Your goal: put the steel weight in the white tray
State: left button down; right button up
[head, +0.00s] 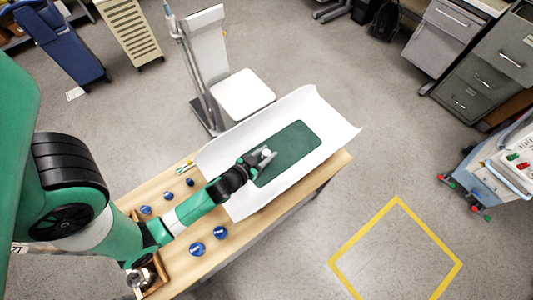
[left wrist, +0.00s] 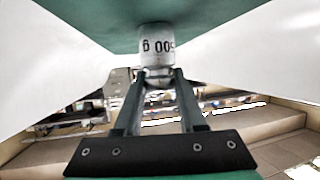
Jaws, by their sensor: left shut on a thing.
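The steel weight (left wrist: 157,48), a small cylinder with "500 g" printed on it, is between the fingertips of my left gripper (left wrist: 157,76). In the head view my left gripper (head: 260,162) is over the white tray (head: 318,105), at the near left end of its green mat (head: 290,148). The weight also shows there as a small pale spot (head: 266,153). My left gripper is shut on it. I cannot tell whether the weight touches the mat. My right gripper is not in view.
The tray lies on a wooden table (head: 190,262). Several blue round things (head: 196,249) lie left of the tray. A wooden box (head: 158,268) with shiny metal pieces is at the table's near left end. Most of the green mat is clear.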

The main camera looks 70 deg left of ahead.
pick_arm(q)
jog(key=shift+w+r, duration=0.1)
jog(key=c, duration=0.9)
grip_release()
jog(key=o, duration=0.4)
